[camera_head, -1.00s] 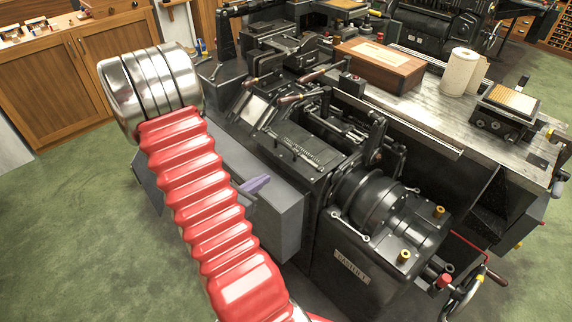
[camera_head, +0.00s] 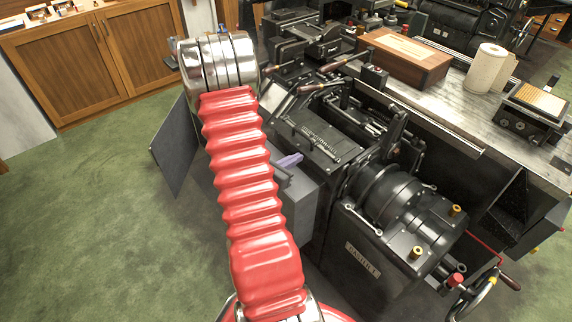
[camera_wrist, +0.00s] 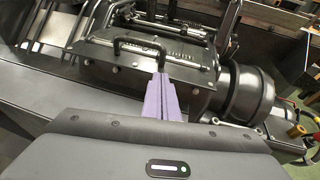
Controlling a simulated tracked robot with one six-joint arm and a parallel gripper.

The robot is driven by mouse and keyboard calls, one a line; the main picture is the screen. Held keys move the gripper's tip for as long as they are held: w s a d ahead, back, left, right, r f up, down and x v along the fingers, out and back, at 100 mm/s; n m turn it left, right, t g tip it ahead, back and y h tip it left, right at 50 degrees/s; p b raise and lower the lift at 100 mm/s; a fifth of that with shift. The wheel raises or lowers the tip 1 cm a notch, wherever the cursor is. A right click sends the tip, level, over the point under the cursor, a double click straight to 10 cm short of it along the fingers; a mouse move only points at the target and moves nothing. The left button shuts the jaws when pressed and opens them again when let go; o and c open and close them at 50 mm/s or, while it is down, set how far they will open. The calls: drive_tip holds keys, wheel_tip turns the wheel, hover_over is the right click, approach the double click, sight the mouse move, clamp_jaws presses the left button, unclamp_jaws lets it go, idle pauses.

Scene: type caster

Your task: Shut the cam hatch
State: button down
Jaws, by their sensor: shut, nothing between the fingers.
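A flat dark grey panel (camera_head: 175,148) stands out from the near left side of the black casting machine (camera_head: 350,245); it looks like the open cam hatch, though its hinge is hidden behind my arm. My gripper's purple fingers (camera_head: 289,161) show just right of my red arm, over this side of the machine. In the wrist view my gripper (camera_wrist: 164,80) is shut and empty, its tips near a black handle (camera_wrist: 142,46) on a riveted plate (camera_wrist: 110,65). I cannot tell whether they touch.
The round drum housing (camera_head: 385,195) is right of the plate. A worktop (camera_head: 465,100) behind carries a wooden box (camera_head: 404,60), a paper roll (camera_head: 487,70) and a small black device (camera_head: 530,110). A wooden cabinet (camera_head: 85,60) stands at the back left. Green floor at left is clear.

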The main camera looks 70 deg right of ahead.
sight(310, 148)
drive_tip(key=shift+r+x, duration=0.2)
drive_tip(key=shift+x, duration=0.6)
drive_tip(key=shift+r+x, duration=0.15)
drive_tip(key=shift+x, duration=0.65)
drive_tip(key=shift+r+x, duration=0.2)
drive_tip(key=shift+x, duration=0.6)
drive_tip(key=shift+d, duration=0.25)
